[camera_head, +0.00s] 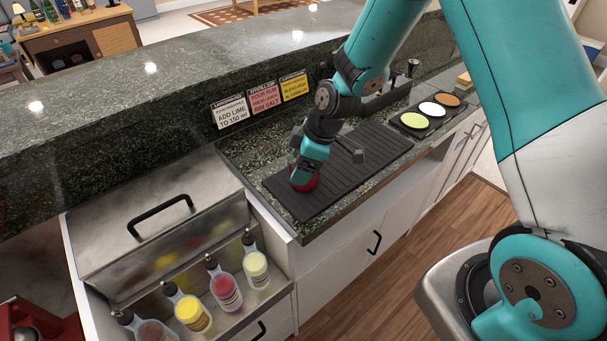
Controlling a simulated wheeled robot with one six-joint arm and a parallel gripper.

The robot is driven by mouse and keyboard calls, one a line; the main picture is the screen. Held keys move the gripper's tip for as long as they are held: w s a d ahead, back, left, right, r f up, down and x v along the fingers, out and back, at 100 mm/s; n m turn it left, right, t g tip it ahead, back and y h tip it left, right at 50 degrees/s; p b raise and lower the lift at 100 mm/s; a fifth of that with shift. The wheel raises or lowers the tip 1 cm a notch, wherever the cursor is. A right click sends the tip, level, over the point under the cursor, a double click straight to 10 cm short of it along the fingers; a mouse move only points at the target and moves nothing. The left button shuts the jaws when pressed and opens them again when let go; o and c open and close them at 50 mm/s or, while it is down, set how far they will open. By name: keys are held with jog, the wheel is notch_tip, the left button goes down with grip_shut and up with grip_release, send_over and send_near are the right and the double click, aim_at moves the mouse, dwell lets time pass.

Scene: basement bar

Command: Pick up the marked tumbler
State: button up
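I cannot make out a marked tumbler anywhere in the head view. My arm reaches down over the black ribbed mat (325,182) on the counter. Its wrist, with a teal cover and a red end, is low over the mat's left part. A small grey part that looks like my gripper (357,150) sticks out to the right of the wrist, above the mat. It is too small to tell whether its fingers are open or shut, and I see nothing held in it.
Three cards (264,98) stand against the raised stone ledge. A tray with green, white and brown rounds (431,110) lies right of the mat. A closed steel lid (155,225) is at left. Several bottles (224,286) stand in a rail in front of it.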

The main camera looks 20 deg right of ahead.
jog(key=c, duration=0.4)
jog(key=shift+r, duration=0.15)
